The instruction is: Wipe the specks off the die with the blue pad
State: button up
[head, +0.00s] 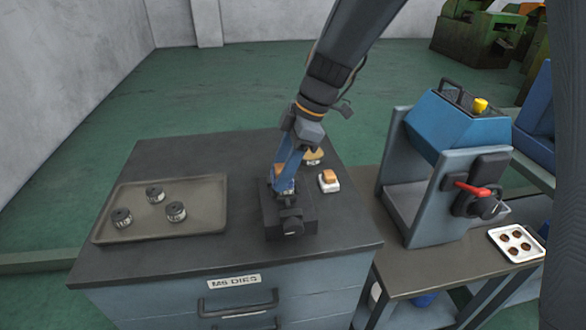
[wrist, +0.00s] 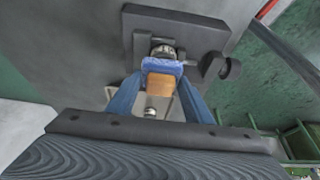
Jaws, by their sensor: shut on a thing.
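My gripper (head: 286,180) is shut on a block with an orange body and a blue pad face (wrist: 162,66). The block sits between the two blue fingers in the wrist view. The die (wrist: 163,51) is a small round metal piece in the dark holder (wrist: 198,40). The blue pad is right at the die and covers part of it; I cannot tell whether they touch. In the head view my gripper points down over the dark holder (head: 291,217) and mostly hides the die. Specks are too small to make out.
A tray (head: 207,215) with several round dies stands left on the cabinet top. An orange-topped white block (head: 329,181) and a yellowish item (head: 314,156) lie close to the holder's right. A blue machine (head: 455,125) and a white tray (head: 516,257) stand at right.

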jog(key=shift+s+a, duration=0.2)
jog(key=shift+a, duration=0.65)
jog(key=r, duration=0.1)
jog(key=r+p, duration=0.1)
jog(key=r, duration=0.1)
jog(key=shift+d+r, duration=0.2)
jog(key=shift+r, duration=0.05)
jog(key=shift+r+p, duration=1.2)
jog(key=shift+r, duration=1.15)
jog(key=shift+d, duration=0.1)
